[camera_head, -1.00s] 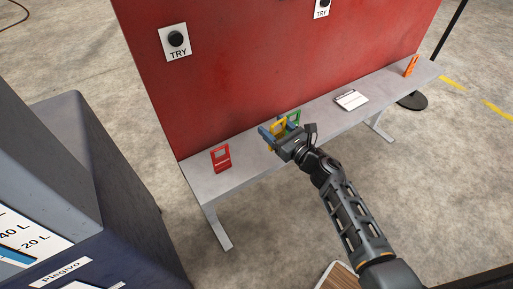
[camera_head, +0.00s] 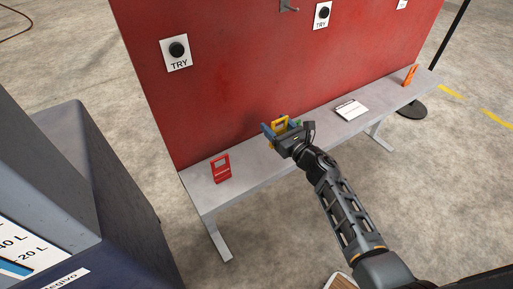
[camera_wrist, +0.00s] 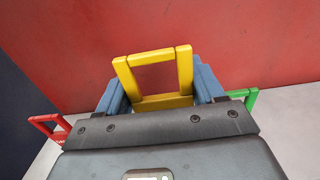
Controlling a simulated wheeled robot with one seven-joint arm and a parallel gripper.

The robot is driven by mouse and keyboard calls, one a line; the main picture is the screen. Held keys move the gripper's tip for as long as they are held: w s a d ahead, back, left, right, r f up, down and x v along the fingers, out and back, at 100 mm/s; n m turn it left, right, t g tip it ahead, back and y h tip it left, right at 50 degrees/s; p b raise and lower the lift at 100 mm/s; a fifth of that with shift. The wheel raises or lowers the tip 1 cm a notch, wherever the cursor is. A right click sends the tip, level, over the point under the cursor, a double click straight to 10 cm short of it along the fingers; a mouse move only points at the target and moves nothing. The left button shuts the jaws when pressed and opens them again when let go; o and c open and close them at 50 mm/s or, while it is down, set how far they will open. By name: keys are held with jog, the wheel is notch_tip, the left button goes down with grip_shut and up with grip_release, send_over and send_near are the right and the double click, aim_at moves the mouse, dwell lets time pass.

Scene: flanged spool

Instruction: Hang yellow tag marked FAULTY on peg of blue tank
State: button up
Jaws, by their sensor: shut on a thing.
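The yellow tag (camera_head: 280,126) is between the blue-grey fingers of my gripper (camera_head: 280,131), over the grey bench. In the wrist view the yellow tag (camera_wrist: 155,72) shows its square handle loop upright, with the fingers of my gripper (camera_wrist: 160,97) shut on either side of it. Its lower part and any lettering are hidden behind the gripper body. A dark blue tank (camera_head: 95,190) with a litre scale stands at the left in the head view. Its peg cannot be made out.
A red tag (camera_head: 220,168), a green tag (camera_wrist: 251,99) and an orange tag (camera_head: 410,75) stand on the grey bench (camera_head: 245,178). A white card (camera_head: 351,109) lies there. A red panel (camera_head: 230,75) with TRY buttons rises behind.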

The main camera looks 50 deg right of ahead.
jog(key=shift+w+a+f+b, duration=0.7)
jog(key=shift+w+f, duration=0.05)
jog(key=shift+f, duration=0.5)
jog(key=shift+w+a+f+b, duration=0.75)
jog(key=shift+w+f, duration=0.05)
jog(key=shift+f, duration=0.4)
jog(key=shift+w+a+f+b, duration=0.7)
jog(key=shift+w+f, duration=0.05)
jog(key=shift+f, duration=0.5)
jog(key=shift+f+b, duration=0.25)
jog(key=shift+b, duration=0.1)
jog(key=o, duration=1)
jog(key=shift+r+p, duration=0.2)
jog(key=shift+p, duration=0.3)
jog(key=v, duration=0.6)
jog(key=shift+s+f+b, duration=0.15)
jog(key=shift+f+b, duration=0.05)
jog(key=shift+b, duration=0.2)
jog(key=shift+v, duration=0.75)
